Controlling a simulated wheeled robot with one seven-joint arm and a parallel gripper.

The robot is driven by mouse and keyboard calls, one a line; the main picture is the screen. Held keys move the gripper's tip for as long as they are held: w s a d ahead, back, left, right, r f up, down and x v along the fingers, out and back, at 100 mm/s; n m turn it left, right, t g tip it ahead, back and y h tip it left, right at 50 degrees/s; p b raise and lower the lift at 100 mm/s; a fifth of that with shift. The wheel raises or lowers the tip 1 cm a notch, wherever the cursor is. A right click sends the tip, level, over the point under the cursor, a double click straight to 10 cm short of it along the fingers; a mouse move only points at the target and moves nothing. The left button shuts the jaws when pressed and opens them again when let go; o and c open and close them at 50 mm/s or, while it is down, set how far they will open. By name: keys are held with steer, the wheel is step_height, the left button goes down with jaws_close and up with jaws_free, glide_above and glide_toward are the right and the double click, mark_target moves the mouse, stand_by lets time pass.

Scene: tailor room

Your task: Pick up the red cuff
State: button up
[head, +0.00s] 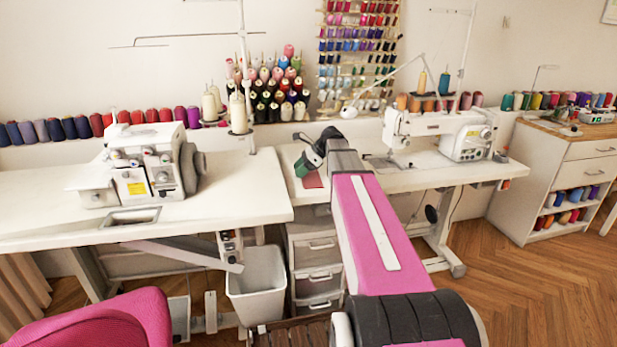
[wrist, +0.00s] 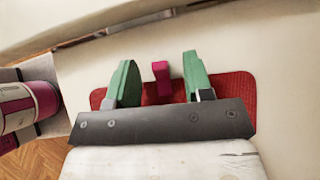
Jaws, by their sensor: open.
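The red cuff (wrist: 235,85) is a flat red piece lying on the white sewing table, under my gripper in the wrist view. Part of it shows in the head view (head: 313,181) below the fingers. A small dark-pink block (wrist: 161,80) stands up at its middle; I cannot tell whether it is part of the cuff. My gripper (wrist: 160,75) is open, with a green finger on each side of the block and clear gaps to it. It also shows in the head view (head: 303,166). My gripper's dark plate hides the cuff's near part.
A white sewing machine (head: 440,132) stands on the table right of my arm. A serger (head: 150,170) stands on the left table (head: 245,195). Thread cones (head: 275,90) line the back wall. A pink chair (head: 95,320) and a white bin (head: 257,285) are in front.

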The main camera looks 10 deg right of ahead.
steer(key=shift+a+f, duration=0.2)
jaws_close()
steer(key=shift+r, duration=0.15)
